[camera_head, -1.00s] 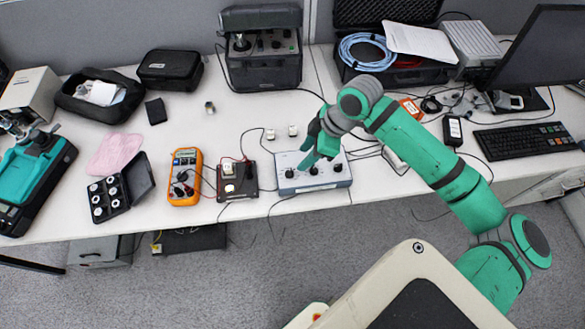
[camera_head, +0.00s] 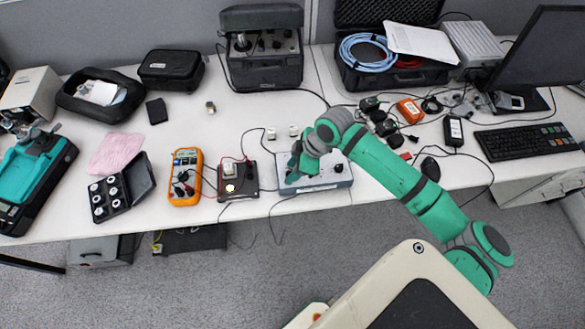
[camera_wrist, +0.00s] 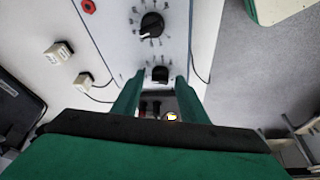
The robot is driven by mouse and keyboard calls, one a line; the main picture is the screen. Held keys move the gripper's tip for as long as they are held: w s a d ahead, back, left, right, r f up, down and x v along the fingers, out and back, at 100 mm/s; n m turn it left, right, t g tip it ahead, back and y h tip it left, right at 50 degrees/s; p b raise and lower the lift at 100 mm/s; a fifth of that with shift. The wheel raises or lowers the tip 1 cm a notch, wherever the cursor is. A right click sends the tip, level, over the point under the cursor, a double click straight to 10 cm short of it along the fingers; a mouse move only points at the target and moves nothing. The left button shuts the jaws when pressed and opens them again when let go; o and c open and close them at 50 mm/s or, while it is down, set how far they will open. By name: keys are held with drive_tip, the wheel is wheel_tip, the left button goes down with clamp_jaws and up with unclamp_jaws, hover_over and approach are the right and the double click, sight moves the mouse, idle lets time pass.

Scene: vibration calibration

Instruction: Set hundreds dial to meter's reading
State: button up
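The grey-white dial box (camera_head: 325,177) stands at the table's front edge, right of centre. In the wrist view its panel (camera_wrist: 177,45) shows a large black dial (camera_wrist: 152,24) and another black dial (camera_wrist: 160,73) nearer me. Printed marks ring the dials, too small to read. My gripper (camera_head: 291,178) is over the box's left end. In the wrist view my gripper (camera_wrist: 159,79) is open, its green fingers on either side of the nearer dial; contact cannot be told. The orange multimeter (camera_head: 186,177) lies further left; its display is too small to read.
A small black unit (camera_head: 238,181) sits between multimeter and box, with cables around it. Small white blocks (camera_head: 294,131) stand behind the box. Chargers and an orange device (camera_head: 410,110) lie to the right. An open black case (camera_head: 122,188) lies left.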

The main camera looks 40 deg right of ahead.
drive_tip(key=shift+c, duration=0.4)
clamp_jaws()
drive_tip(key=shift+w+d+n+g+y, duration=0.1)
drive_tip(key=shift+n+g+y, duration=0.3)
drive_tip(key=shift+n, duration=1)
drive_tip(key=shift+w+d+n+g+y, duration=0.15)
drive_tip(key=shift+n+g, duration=0.35)
drive_tip(key=shift+n, duration=0.9)
drive_tip(key=shift+s, duration=0.1)
drive_tip(key=shift+o, duration=0.4)
unclamp_jaws()
drive_tip(key=shift+a, duration=0.1)
